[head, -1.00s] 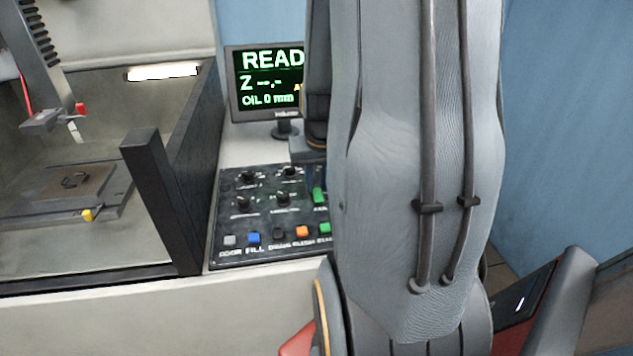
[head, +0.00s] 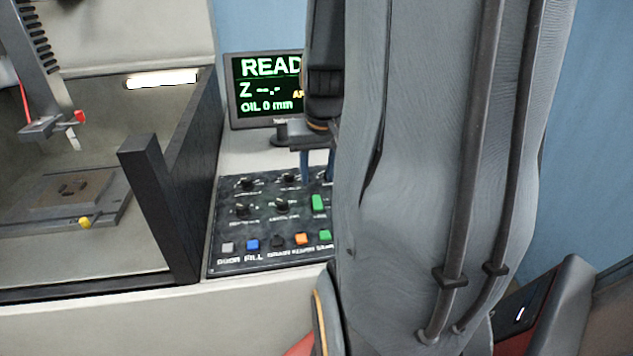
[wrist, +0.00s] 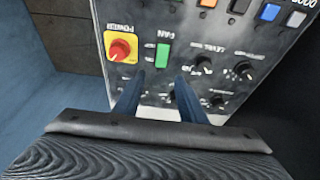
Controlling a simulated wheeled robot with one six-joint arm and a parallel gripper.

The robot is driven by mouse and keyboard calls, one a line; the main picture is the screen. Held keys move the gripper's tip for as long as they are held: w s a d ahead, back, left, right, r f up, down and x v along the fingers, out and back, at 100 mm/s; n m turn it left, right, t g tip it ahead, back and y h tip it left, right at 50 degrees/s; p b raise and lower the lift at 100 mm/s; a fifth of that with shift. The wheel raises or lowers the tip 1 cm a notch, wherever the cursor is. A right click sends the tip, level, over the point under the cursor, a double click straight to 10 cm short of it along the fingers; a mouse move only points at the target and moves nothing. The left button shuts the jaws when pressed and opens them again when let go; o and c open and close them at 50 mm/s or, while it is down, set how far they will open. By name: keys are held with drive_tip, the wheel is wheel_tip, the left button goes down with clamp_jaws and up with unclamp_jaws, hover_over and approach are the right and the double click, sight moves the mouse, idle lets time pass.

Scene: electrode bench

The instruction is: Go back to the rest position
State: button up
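My gripper (wrist: 158,80) shows in the wrist view with two blue fingers apart and nothing between them. In the head view its fingers (head: 316,165) point down over the back of the black control panel (head: 225,212), partly hidden by my arm. The fingertips appear to be above the panel, but the exact gap cannot be told. In the wrist view the panel (wrist: 165,35) appears upside down, with a red knob on a yellow plate (wrist: 120,49) and a green switch (wrist: 162,56) near the fingers.
A monitor (head: 265,88) reading "READ", partly covered, and "OIL 0 mm" stands behind the panel. At left is a machine tank with dark walls (head: 160,205), a tool head (head: 50,125) and a plate (head: 75,188). A blue wall (head: 585,150) is at right.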

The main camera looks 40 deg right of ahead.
drive_tip(key=shift+s+a+r, duration=0.15)
drive_tip(key=shift+s+r, duration=0.05)
drive_tip(key=shift+r, duration=0.5)
